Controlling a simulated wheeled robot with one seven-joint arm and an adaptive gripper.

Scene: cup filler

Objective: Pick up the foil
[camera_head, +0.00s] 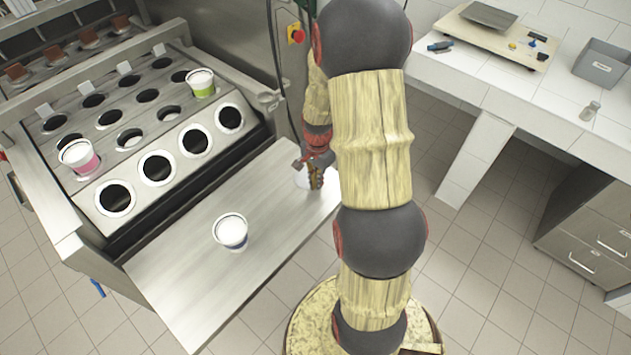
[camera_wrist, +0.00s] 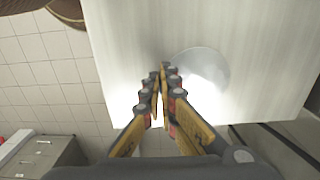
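The foil (camera_wrist: 208,72) is a round, shiny, pale disc lying flat on the metal table in the wrist view. In the head view the foil (camera_head: 302,181) is a small bright patch at the table's right end, partly hidden by my gripper. My gripper (camera_wrist: 160,76) points down at the table with its fingertips just left of the foil in the wrist view. A narrow gap shows between the fingers, with nothing held. My gripper (camera_head: 314,182) is over the right end of the table in the head view. Its height above the surface is hard to tell.
A white cup (camera_head: 231,232) stands on the bare metal table (camera_head: 185,275). The filler plate with round holes holds a pink-banded cup (camera_head: 79,157) and a green-banded cup (camera_head: 201,83). A tiled counter (camera_head: 540,95) with a scale and grey bin stands right.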

